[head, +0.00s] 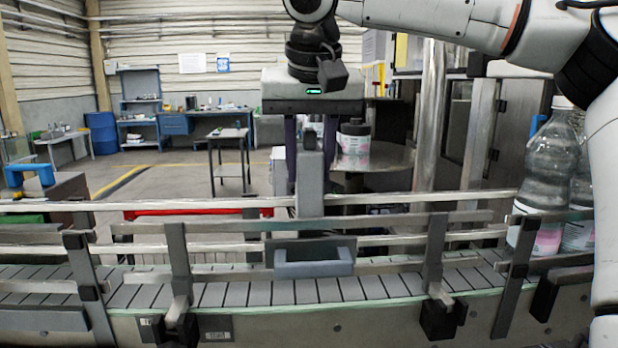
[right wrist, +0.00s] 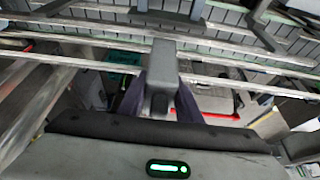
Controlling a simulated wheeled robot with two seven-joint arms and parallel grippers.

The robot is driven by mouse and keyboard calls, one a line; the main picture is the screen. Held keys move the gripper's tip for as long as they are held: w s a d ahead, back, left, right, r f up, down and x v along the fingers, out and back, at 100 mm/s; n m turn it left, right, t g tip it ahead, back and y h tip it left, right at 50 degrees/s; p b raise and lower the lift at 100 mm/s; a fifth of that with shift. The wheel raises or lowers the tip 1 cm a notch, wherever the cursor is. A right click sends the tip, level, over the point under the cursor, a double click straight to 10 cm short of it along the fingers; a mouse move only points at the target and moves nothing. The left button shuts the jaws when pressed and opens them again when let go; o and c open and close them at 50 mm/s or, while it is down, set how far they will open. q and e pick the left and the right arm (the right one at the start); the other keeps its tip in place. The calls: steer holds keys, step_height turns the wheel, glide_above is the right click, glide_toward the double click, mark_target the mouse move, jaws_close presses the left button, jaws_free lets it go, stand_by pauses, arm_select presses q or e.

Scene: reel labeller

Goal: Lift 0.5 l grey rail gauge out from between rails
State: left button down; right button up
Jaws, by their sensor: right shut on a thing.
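The grey rail gauge (head: 311,180) is an upright grey post at the middle of the conveyor. My right gripper (head: 310,160) points straight down, its two dark fingers on either side of the post's upper part, shut on it. In the right wrist view the gauge (right wrist: 162,68) stands between the fingers of the gripper (right wrist: 160,108). My left gripper is not in view.
A blue-grey bracket-like piece (head: 313,268) sits at the near rails, below the post. Large clear bottles (head: 545,170) stand on the belt at the right. A dark-capped bottle (head: 355,145) stands on a round table behind. The belt's (head: 230,293) middle is free of bottles.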

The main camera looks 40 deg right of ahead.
mark_target(309, 128)
steer(key=shift+r, duration=3.35)
